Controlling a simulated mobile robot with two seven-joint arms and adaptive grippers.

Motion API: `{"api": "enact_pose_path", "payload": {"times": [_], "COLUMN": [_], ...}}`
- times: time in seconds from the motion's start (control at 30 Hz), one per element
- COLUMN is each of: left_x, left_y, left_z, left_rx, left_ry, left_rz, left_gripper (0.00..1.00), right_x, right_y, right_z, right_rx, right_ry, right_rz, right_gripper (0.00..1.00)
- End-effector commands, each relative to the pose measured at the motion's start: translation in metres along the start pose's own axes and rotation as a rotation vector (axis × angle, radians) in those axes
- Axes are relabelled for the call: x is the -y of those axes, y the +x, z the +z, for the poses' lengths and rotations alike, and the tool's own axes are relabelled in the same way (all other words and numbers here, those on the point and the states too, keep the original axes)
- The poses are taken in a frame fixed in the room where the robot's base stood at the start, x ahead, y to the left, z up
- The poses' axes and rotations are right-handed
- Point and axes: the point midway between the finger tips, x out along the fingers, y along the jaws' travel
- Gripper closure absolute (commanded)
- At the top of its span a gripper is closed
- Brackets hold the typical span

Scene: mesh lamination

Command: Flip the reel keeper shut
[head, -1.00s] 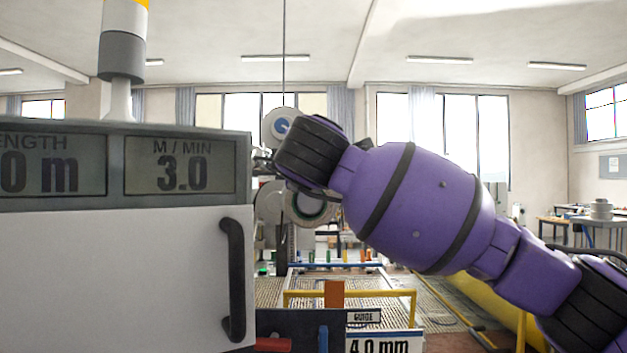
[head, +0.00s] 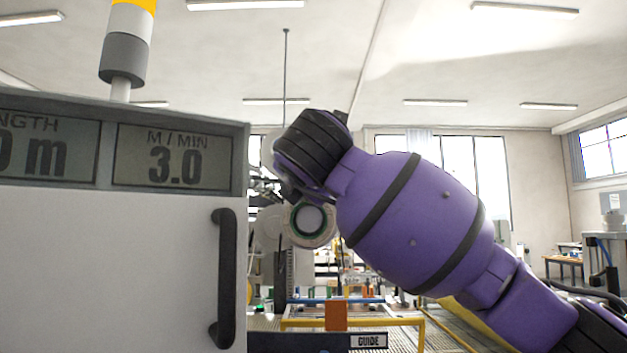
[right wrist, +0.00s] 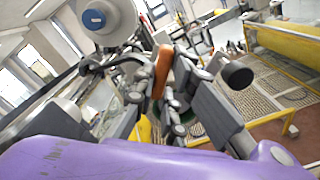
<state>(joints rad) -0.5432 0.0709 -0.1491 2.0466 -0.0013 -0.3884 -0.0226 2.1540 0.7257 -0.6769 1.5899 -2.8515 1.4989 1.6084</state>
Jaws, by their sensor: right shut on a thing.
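In the right wrist view, an orange-brown bar (right wrist: 162,70), which looks like the reel keeper's lever, stands between the dark finger links of my right gripper (right wrist: 168,95). The gripper is shut on it. The exact contact is partly hidden by the links. In the head view, my purple right arm covers most of the gripper and the keeper. A pale reel with a green ring (head: 309,221) shows just below the wrist. My left gripper is in neither view.
A grey cabinet with a display reading 3.0 M/MIN (head: 172,158) and a black door handle (head: 224,278) fills the left of the head view. A yellow rail (head: 350,322), an orange block (head: 336,315) and a GUIDE plate (head: 369,341) are low in the middle.

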Motion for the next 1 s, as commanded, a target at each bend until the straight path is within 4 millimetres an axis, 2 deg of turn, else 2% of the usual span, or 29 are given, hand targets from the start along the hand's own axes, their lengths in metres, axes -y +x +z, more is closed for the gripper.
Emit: {"api": "enact_pose_path", "payload": {"times": [0.5, 1.0], "left_x": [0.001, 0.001], "left_y": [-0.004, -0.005], "left_z": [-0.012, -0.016], "left_rx": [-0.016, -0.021], "left_ry": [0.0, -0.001], "left_rz": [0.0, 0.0], "left_gripper": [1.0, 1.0], "right_x": [0.0, 0.001], "right_y": [-0.001, -0.001], "right_z": [0.004, 0.004], "right_rx": [0.006, 0.007], "right_ry": [-0.442, -0.622], "right_rz": [0.003, 0.004], "right_gripper": [1.0, 1.0]}}
